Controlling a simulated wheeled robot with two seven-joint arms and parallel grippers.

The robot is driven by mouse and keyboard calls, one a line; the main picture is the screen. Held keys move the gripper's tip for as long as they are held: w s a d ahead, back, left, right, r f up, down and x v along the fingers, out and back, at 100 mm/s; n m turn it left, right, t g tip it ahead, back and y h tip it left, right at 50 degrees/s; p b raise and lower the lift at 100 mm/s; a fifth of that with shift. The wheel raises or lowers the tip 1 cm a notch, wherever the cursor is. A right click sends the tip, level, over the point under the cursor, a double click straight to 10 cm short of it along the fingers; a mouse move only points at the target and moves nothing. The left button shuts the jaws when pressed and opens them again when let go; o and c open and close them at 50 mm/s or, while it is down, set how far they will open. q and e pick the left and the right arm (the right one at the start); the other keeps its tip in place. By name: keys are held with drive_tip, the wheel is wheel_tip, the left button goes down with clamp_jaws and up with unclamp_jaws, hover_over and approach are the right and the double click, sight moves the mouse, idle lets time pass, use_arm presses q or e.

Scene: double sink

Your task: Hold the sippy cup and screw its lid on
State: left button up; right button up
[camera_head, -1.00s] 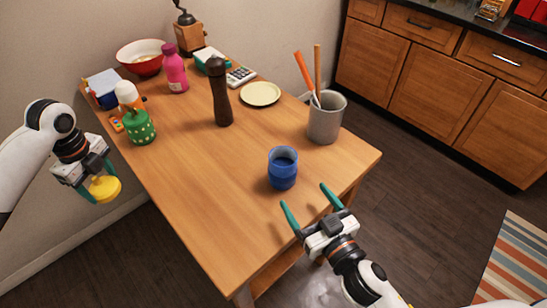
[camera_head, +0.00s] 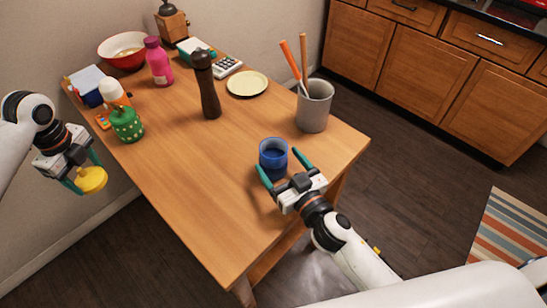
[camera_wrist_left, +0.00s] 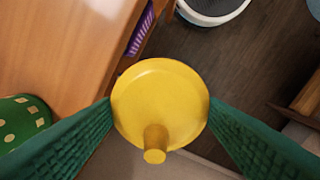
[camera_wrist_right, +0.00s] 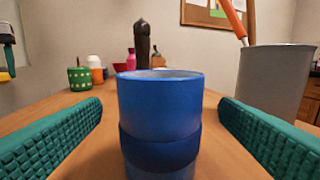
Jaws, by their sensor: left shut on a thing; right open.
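The blue sippy cup (camera_head: 273,153) stands upright and open-topped near the table's near right edge. It fills the middle of the right wrist view (camera_wrist_right: 160,115). My right gripper (camera_head: 283,163) is open, with its green fingers on either side of the cup and a gap on each side in the wrist view. The yellow lid (camera_head: 92,179) is in my left gripper (camera_head: 84,172), left of the table and beyond its edge. The left wrist view shows the lid (camera_wrist_left: 160,100) between both fingers, its spout toward the bottom of the picture.
A grey utensil crock (camera_head: 314,106) stands behind and right of the cup. A dark pepper mill (camera_head: 207,88), cream plate (camera_head: 247,84), pink bottle (camera_head: 158,62) and green spotted container (camera_head: 127,124) stand farther back. The table's (camera_head: 200,185) near left part is clear.

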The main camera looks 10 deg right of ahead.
sight(267, 146)
drive_tip(key=shift+w+a, duration=0.1)
drive_tip(key=shift+w, duration=0.05)
use_arm(q)
drive_tip(key=shift+r+p, duration=0.75)
use_arm(e)
drive_tip(key=x, duration=0.5)
drive_tip(key=shift+w, duration=0.15)
drive_tip(key=shift+c, duration=0.5)
drive_tip(key=c, duration=0.9)
drive_tip(key=shift+c, duration=0.2)
